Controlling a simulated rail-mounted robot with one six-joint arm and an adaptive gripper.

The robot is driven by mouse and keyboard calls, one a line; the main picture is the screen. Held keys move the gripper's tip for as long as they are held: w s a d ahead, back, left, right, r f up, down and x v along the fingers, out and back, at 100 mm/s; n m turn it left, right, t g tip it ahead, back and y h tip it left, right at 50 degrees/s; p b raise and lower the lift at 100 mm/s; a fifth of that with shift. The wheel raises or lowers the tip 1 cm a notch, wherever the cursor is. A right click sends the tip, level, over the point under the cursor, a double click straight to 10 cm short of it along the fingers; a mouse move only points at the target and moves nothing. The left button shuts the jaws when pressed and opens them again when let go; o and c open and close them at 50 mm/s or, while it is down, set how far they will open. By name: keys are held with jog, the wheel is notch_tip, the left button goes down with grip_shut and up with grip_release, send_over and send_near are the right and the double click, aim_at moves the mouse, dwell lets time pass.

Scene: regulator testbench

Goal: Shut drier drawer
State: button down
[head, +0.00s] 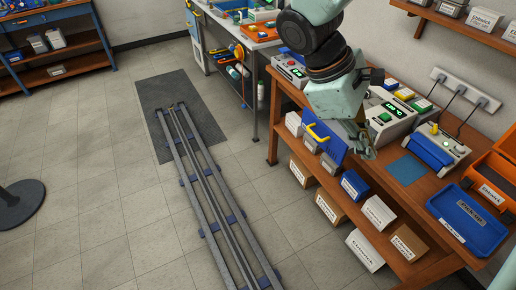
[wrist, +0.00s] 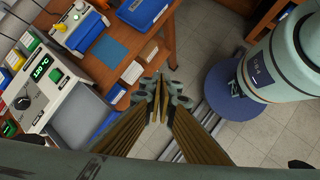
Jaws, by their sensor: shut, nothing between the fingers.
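The drier (head: 392,112) is a pale box with a green display on the workbench; it also shows at the left of the wrist view (wrist: 38,78). Its drawer is pulled out toward the bench's front edge. The blue drawer front (head: 325,141) with its yellow handle (head: 317,133) shows in the head view. The drawer's grey inside (wrist: 78,118) shows in the wrist view, its front partly hidden by my finger. My gripper (head: 364,149) is shut and empty, beside the drawer and apart from it. The fingers (wrist: 160,88) are together in the wrist view.
A blue mat (head: 407,169) lies on the bench right of my gripper. Beyond it are a white device with a blue front (head: 436,148) and a blue tray (head: 467,221). Labelled boxes (head: 355,185) stand on the shelf below. The rail (head: 205,185) runs along open floor.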

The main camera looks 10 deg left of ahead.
jog(key=w+a+f+n+t, duration=0.2)
jog(key=w+a+f+n, duration=0.1)
jog(key=a, duration=0.4)
jog(key=w+a+f+n+t, duration=0.2)
jog(key=w+a+f+n, duration=0.1)
jog(key=a, duration=0.5)
jog(key=w+a+f+n+t+h, duration=0.1)
jog(key=w+a+f+n+t, duration=0.1)
jog(key=a+n, duration=0.4)
jog(key=w+a+f, duration=0.1)
jog(key=w, duration=0.1)
jog(key=shift+w+a+f+n, duration=0.3)
jog(key=shift+w+a+f, duration=0.05)
jog(key=shift+w+f, duration=0.05)
jog(key=shift+d, duration=0.1)
jog(key=w+d+f+b, duration=0.2)
jog(key=w+d+f, duration=0.3)
jog(key=w+d, duration=0.2)
jog(key=shift+w+d+f+b, duration=0.3)
jog(key=shift+d+f, duration=0.1)
jog(key=shift+d, duration=0.35)
